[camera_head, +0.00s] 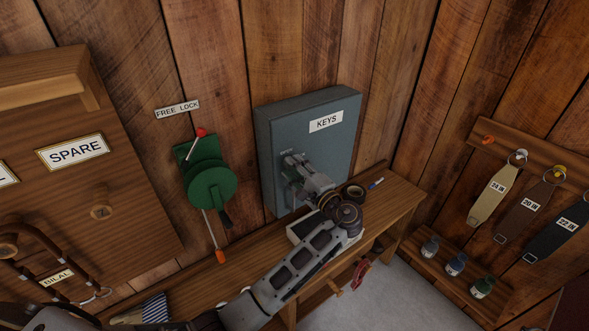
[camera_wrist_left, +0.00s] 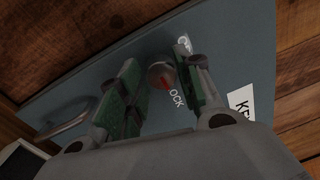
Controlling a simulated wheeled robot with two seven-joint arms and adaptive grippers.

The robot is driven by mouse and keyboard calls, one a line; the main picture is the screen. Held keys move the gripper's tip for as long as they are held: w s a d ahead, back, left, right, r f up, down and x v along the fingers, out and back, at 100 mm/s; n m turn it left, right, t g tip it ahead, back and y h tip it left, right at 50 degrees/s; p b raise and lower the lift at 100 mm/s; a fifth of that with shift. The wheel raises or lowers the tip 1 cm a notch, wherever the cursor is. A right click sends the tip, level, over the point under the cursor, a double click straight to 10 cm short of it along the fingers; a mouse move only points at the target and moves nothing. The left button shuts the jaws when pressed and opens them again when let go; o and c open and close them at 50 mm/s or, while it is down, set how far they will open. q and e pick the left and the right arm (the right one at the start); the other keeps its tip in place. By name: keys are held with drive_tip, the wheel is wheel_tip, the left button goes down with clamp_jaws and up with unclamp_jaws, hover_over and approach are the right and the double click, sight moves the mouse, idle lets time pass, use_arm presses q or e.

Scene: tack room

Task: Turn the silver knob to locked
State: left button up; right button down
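The grey-blue key cabinet (camera_head: 272,125) with a "KEYS" label hangs on the plank wall. In the left wrist view the round silver knob (camera_wrist_left: 161,75) stands on the cabinet's face (camera_wrist_left: 225,40). Its red mark lies toward the lettering "OCK", whose start is hidden. Other lettering above it is mostly covered by a finger. My left gripper (camera_head: 290,162) is at the cabinet front and hides the knob in the head view. In the wrist view its green-padded fingers (camera_wrist_left: 163,72) stand apart, one either side of the knob; I cannot tell whether they touch it. My right gripper is out of view.
A curved metal handle (camera_wrist_left: 72,122) is beside the knob. A green winch-like device (camera_head: 208,185) with a red-tipped lever hangs left of the cabinet. A wooden bench (camera_head: 400,205) runs below. Straps (camera_head: 492,195) hang at the right.

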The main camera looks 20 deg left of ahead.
use_arm(q)
drive_tip(key=shift+o, duration=1.2)
drive_tip(key=shift+s+d, duration=0.1)
drive_tip(key=v, duration=0.7)
drive_tip(key=shift+d, duration=0.15)
drive_tip(key=shift+s, duration=0.1)
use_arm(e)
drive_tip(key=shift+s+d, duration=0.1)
